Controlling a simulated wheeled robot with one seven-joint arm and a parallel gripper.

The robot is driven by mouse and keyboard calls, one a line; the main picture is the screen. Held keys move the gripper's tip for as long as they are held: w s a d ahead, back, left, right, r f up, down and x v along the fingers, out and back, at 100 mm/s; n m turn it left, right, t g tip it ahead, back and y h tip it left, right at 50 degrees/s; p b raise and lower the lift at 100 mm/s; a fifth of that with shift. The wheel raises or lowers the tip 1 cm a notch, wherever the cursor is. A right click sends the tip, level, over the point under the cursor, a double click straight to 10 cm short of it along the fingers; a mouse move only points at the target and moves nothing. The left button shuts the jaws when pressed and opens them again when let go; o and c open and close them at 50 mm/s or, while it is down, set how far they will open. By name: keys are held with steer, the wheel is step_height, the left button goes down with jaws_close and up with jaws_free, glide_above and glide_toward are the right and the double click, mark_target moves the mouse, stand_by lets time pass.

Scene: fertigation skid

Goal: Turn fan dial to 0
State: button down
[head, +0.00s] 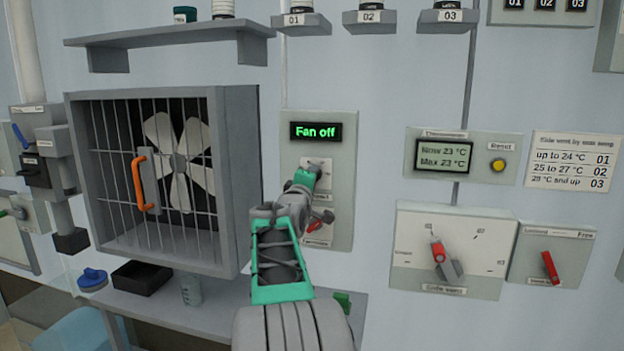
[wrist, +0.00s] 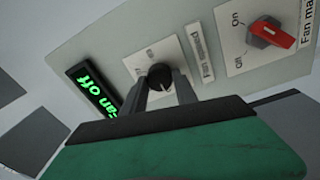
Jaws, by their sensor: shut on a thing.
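The fan panel (head: 345,157) is on the wall right of the caged fan, with a display (head: 316,131) reading "Fan off" in green. In the wrist view, my gripper (wrist: 160,90) is shut on the black fan speed dial (wrist: 159,75), which sits on a white plate (wrist: 140,66). The fingers hide part of the dial and its scale, so I cannot read the setting. In the head view, my gripper (head: 312,170) covers the dial. Beside it in the wrist view is the red fan main switch (wrist: 271,34), with On and Off marks.
The caged fan (head: 180,160) with an orange handle (head: 142,184) juts out at the left. A shelf (head: 172,33) hangs above it. A bench (head: 215,309) with a black tray (head: 140,277) is below. A thermometer panel (head: 463,157) and a red-pointer dial (head: 438,252) are at the right.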

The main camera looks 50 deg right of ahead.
steer(key=c, duration=0.9)
jaws_free()
steer(key=shift+c, duration=0.2)
steer(key=b+v, duration=0.1)
steer(key=v, duration=0.6)
steer(key=shift+a+b, duration=0.3)
steer(key=shift+a, duration=0.05)
steer(key=shift+s+f, duration=0.1)
steer(key=shift+s, duration=0.05)
